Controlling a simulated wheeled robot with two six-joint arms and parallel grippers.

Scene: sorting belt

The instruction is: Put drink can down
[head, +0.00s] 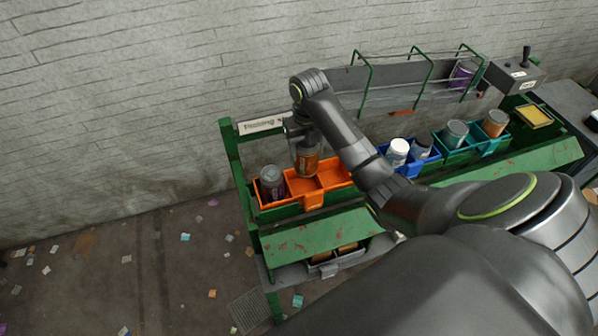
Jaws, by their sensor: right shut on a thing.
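My right gripper (303,140) points down over the orange bin (331,173) at the left end of the green bench. It is shut on an orange-brown drink can (307,163), which is upright. The can's lower end is at the bin in the picture; I cannot tell whether it touches the bottom. Another can, dark grey and reddish (272,184), stands in the left part of the orange bin. My left gripper is not in view.
Blue bins hold a white-lidded jar (397,152) and a dark can (421,147). Teal bins hold a teal can (455,134) and an orange can (495,123). A green frame post (236,165) stands left of the orange bin. A purple can (462,74) sits behind the rail.

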